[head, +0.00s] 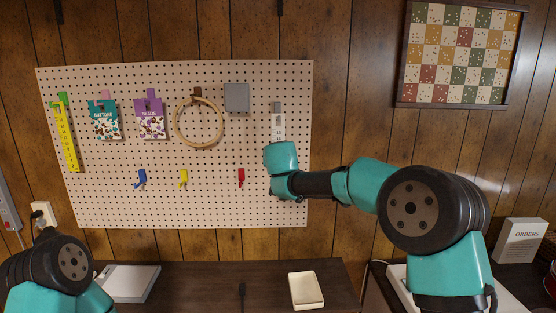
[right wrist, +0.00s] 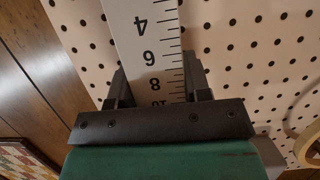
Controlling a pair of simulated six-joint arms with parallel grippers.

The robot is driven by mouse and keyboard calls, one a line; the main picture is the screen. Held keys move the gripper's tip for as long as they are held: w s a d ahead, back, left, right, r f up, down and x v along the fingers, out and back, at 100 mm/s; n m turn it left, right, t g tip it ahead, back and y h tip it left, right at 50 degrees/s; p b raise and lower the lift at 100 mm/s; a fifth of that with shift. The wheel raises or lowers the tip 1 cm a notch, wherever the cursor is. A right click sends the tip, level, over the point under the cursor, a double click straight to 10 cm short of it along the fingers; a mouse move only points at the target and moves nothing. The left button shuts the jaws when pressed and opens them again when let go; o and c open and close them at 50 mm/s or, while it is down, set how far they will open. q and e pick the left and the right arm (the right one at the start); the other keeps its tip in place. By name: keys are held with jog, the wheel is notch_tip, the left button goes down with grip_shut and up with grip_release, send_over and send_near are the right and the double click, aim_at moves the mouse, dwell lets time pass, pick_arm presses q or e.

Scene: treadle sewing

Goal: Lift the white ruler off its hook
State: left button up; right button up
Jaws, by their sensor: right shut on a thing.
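The white ruler (head: 278,124) is upright against the right side of the pegboard, with a small grey hook (head: 276,106) at its top end. I cannot tell whether the ruler still rests on the hook. My right gripper (right wrist: 156,88) is shut on the ruler, with one finger at each edge, near the 8 mark in the right wrist view. In the head view my right wrist hides the ruler's lower part and the fingers. My left arm shows at the bottom left, but its gripper is not in view.
The pegboard (head: 210,210) also holds a yellow ruler (head: 67,140), a buttons packet (head: 105,120), a beads packet (head: 151,120), a wooden hoop (head: 177,130) and a grey square (head: 237,97). Blue, yellow and red hooks sit below. A cream tray (head: 318,302) stands on the dark table.

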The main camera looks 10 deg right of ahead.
jog(key=shift+r, duration=0.3)
jog(key=shift+c, duration=0.2)
jog(key=shift+r, duration=0.8)
jog(key=shift+s, duration=0.15)
jog(key=s+a, duration=0.1)
jog(key=s, duration=1.4)
dwell(2.5)
jog(key=shift+a, duration=0.1)
